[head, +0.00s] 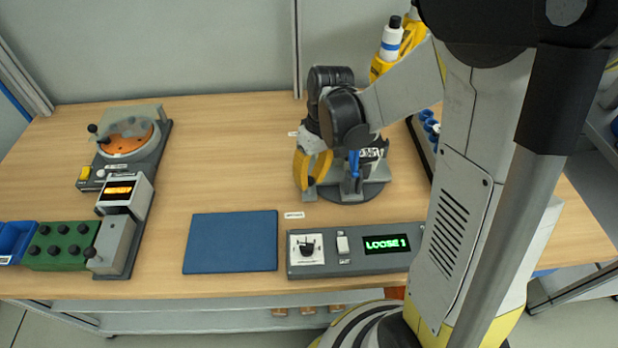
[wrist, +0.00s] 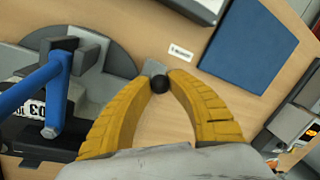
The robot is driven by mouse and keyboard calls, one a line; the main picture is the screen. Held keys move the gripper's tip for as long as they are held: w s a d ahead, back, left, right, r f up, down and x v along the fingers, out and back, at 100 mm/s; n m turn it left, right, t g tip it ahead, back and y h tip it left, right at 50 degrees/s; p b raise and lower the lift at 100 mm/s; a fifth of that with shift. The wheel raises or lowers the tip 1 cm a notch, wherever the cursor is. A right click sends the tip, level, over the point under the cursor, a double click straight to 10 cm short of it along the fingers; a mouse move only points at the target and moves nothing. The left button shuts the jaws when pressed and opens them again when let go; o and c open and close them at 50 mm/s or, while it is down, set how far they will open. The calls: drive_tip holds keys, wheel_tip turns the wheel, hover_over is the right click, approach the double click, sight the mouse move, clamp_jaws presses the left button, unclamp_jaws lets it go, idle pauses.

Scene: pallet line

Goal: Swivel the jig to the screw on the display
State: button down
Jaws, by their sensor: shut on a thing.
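The jig is a grey turntable with a round dark base (head: 372,192) and grey uprights, carrying a blue part (head: 354,164). In the wrist view the blue part (wrist: 55,95) and a white label (wrist: 31,109) reading 03 show at left. My gripper (head: 312,178) is at the jig's left side, its yellow fingers shut on a black ball knob (wrist: 159,83) at the jig's edge. My arm hides the back of the jig in the head view. The display (head: 386,244) on the grey console (head: 330,267) reads LOOSE 1 in green.
A blue mat (head: 232,242) lies left of the console. At left stand a domed device (head: 125,140) with an orange disc, a small amber display (head: 118,190), a green block (head: 60,248) and a blue bin (head: 14,238). The table between them and the jig is clear.

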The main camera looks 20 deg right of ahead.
drive_tip(key=c, duration=1.2)
unclamp_jaws()
drive_tip(key=shift+s, duration=0.2)
drive_tip(key=shift+d, duration=0.1)
wheel_tip(320, 180, up, 12)
drive_tip(key=d, duration=0.2)
drive_tip(key=shift+w, duration=0.4)
drive_tip(key=s+a+r+m+t+h, duration=0.2)
drive_tip(key=s+r+m+t, duration=0.1)
drive_tip(key=s+t, duration=0.4)
drive_tip(key=shift+s+t, duration=0.4)
drive_tip(key=shift+s, duration=1)
